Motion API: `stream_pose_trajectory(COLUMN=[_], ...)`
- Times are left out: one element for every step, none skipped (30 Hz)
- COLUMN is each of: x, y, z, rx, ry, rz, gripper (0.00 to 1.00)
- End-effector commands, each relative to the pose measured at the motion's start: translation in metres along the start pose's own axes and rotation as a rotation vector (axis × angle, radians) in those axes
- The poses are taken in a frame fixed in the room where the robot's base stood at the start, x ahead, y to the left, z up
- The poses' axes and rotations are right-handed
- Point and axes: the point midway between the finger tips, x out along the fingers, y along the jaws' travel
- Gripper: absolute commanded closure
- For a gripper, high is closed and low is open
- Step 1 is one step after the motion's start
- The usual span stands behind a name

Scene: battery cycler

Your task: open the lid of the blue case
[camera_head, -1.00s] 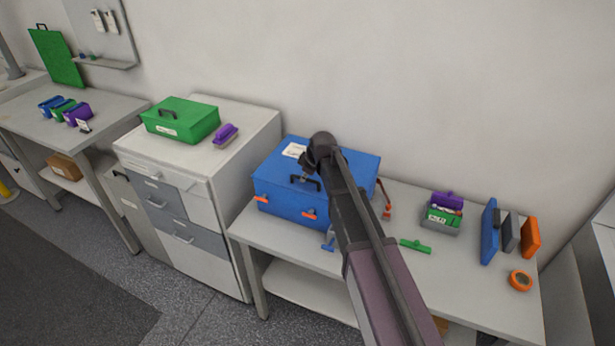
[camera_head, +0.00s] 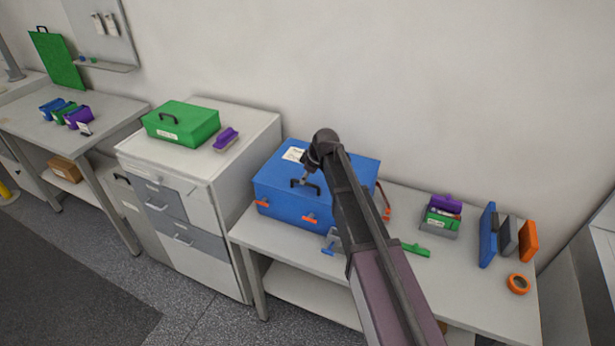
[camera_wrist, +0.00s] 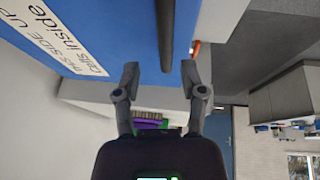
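The blue case (camera_head: 275,195) stands on the right-hand bench with its lid down. A dark handle (camera_head: 305,187) is on its top, and two orange latches (camera_head: 309,219) show on its front. My gripper (camera_head: 308,172) is above the lid, close to the handle. In the wrist view, my gripper's (camera_wrist: 160,71) two fingers are apart and empty. The end of the dark handle bar (camera_wrist: 167,35) lies between the fingertips in the picture; I cannot tell whether they touch. The blue lid (camera_wrist: 115,30) with its white label fills the upper left. My arm hides the case's right part.
A green case (camera_head: 185,122) and a purple brush-like item (camera_head: 226,138) are on the drawer cabinet (camera_head: 200,165) to the left. A small bin (camera_head: 441,218), upright panels (camera_head: 488,238) and an orange tape roll (camera_head: 517,284) are on the bench right of my arm. A wall stands behind.

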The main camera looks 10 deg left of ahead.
Motion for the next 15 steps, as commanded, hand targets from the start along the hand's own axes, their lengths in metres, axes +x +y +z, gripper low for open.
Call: stream_pose_trajectory(x=[0.0005, 0.0006, 0.0008, 0.0008, 0.0009, 0.0009, 0.0009, 0.0009, 0.0009, 0.0010, 0.0010, 0.0005, 0.0000, -0.0009, -0.0024], y=[-0.0008, -0.0011, -0.0013, -0.0015, -0.0017, -0.0017, -0.0017, -0.0016, -0.0015, -0.0018, -0.0021, -0.0027, -0.0032, -0.0039, -0.0052], z=[-0.0012, -0.0015, -0.0020, -0.0022, -0.0024, -0.0024, -0.0024, -0.0023, -0.0023, -0.0026, -0.0026, -0.0015, 0.0000, 0.0023, 0.0065], rx=[-0.002, -0.002, -0.003, -0.003, -0.004, -0.004, -0.004, -0.004, -0.004, -0.004, -0.004, -0.001, 0.004, 0.010, 0.022], ry=[0.000, 0.000, 0.000, 0.000, 0.000, 0.000, 0.000, 0.000, -0.001, -0.001, -0.001, -0.002, -0.004, -0.006, -0.011], rz=[0.000, 0.000, 0.000, -0.001, -0.001, 0.000, 0.000, 0.000, 0.000, 0.000, 0.000, 0.000, -0.001, -0.001, -0.001], gripper=[0.46, 0.46, 0.46, 0.46, 0.46, 0.46, 0.46, 0.46, 0.46, 0.46, 0.46, 0.46, 0.46, 0.46, 0.46])
